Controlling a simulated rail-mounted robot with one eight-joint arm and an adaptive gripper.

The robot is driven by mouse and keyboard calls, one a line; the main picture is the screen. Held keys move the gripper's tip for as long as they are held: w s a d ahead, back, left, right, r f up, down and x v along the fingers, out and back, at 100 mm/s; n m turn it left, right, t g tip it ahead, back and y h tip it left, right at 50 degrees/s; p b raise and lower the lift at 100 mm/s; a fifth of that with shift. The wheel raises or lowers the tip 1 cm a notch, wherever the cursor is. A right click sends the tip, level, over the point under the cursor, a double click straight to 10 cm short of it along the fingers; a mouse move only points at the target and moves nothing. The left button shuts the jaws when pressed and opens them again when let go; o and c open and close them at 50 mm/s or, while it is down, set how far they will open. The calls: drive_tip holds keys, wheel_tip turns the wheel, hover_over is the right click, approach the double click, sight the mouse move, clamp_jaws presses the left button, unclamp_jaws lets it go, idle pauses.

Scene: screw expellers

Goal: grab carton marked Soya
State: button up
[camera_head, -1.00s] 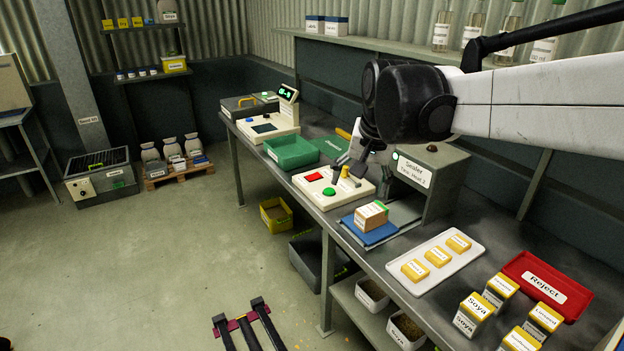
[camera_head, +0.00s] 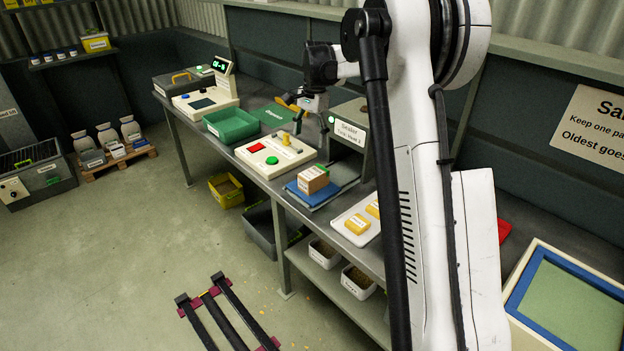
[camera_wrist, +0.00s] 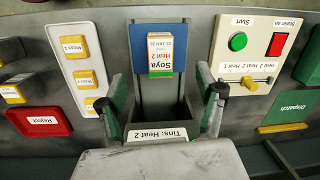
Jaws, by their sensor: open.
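A brown carton with a green stripe (camera_head: 312,178) sits on a blue pad (camera_head: 300,197) beside the sealer. In the head view the gripper (camera_head: 310,122) hangs over the bench by the sealer, behind the carton.
The sealer (camera_head: 349,133) stands right behind the pad. A control panel (camera_head: 275,154) with buttons and a lever is left of it, then a green tray (camera_head: 231,124). A white tray (camera_head: 350,238) with yellow blocks is to the right, partly behind my arm. A red Reject tray (camera_wrist: 38,121) lies beyond.

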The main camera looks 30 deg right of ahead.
drive_tip(key=m, duration=0.2)
approach(314, 171)
drive_tip(key=shift+g+y, duration=0.3)
drive_tip(key=shift+g, duration=0.1)
drive_tip(key=f, duration=0.8)
drive_tip(key=shift+w+a, duration=0.2)
drive_tip(key=shift+s+a+f+p, duration=0.1)
drive_tip(key=shift+a+f+p, duration=0.05)
drive_tip(key=shift+f, duration=0.75)
drive_tip(key=shift+s+a+f+p, duration=0.1)
drive_tip(key=shift+a+f, duration=0.1)
drive_tip(key=shift+f, duration=0.7)
drive_tip(key=shift+s+a+f+p, duration=0.1)
drive_tip(key=shift+a+f+p, duration=0.05)
drive_tip(key=shift+f, duration=0.75)
drive_tip(key=c, duration=1.6)
drive_tip(key=shift+r, duration=0.15)
